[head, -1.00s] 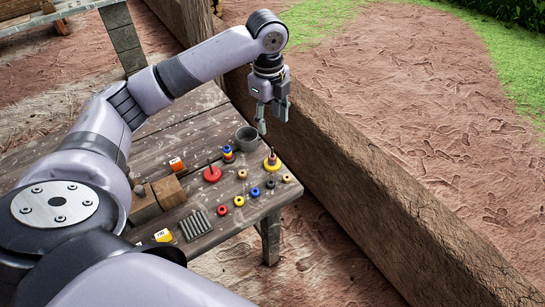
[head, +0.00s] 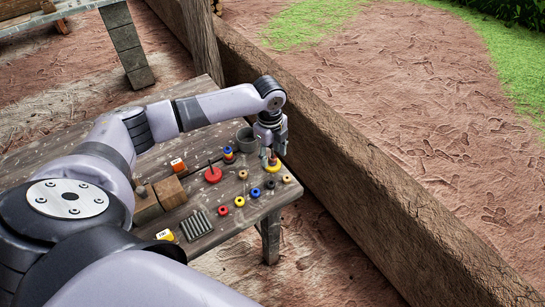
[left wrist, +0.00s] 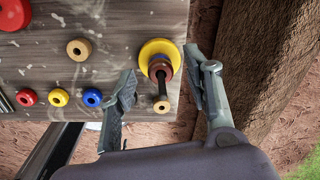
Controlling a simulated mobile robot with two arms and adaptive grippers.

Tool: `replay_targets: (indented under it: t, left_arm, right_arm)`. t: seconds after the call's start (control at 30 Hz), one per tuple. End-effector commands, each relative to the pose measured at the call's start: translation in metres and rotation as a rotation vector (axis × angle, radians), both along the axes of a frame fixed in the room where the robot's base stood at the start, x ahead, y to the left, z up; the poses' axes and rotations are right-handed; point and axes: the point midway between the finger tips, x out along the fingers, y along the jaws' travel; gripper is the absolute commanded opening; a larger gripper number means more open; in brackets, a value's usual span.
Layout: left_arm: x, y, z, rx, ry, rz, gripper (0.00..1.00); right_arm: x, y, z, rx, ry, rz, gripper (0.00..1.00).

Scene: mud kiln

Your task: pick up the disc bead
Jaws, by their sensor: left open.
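A yellow disc (head: 274,169) stands at the right edge of the wooden table with a thin post; in the left wrist view the yellow disc (left wrist: 160,47) has a smaller reddish disc (left wrist: 160,66) and a dark post with a tan tip (left wrist: 160,107). Which piece is the disc bead is not clear. My left gripper (head: 273,153) is open, pointing down over this stack. In the left wrist view its fingers (left wrist: 162,66) lie on either side of the stack, without visible contact. My right gripper does not show.
Several ring beads lie nearby, including a blue one (head: 255,192) and a red one (head: 222,210). A thick earthen wall (head: 350,185) runs beyond the table's right side.

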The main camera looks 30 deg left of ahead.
Motion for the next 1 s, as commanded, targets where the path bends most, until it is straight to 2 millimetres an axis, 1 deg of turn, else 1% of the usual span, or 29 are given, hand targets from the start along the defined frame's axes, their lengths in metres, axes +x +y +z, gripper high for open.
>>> replay_targets:
  t: [0.07,0.27,0.8,1.0]
  left_arm:
    - [0.0002,0.0002,-0.0027,0.0,0.0,0.0,0.46]
    - [0.0004,0.0003,-0.0027,0.001,-0.001,0.0,0.45]
    - [0.0004,0.0003,-0.0022,0.001,-0.001,0.0,0.09]
    - [0.0006,0.0004,-0.002,0.001,-0.002,0.0,0.09]
  right_arm:
    - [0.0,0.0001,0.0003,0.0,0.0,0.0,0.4]
    - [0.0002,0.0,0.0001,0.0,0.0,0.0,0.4]
    - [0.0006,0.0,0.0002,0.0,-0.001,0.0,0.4]
    - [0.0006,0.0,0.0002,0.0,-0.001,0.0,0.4]
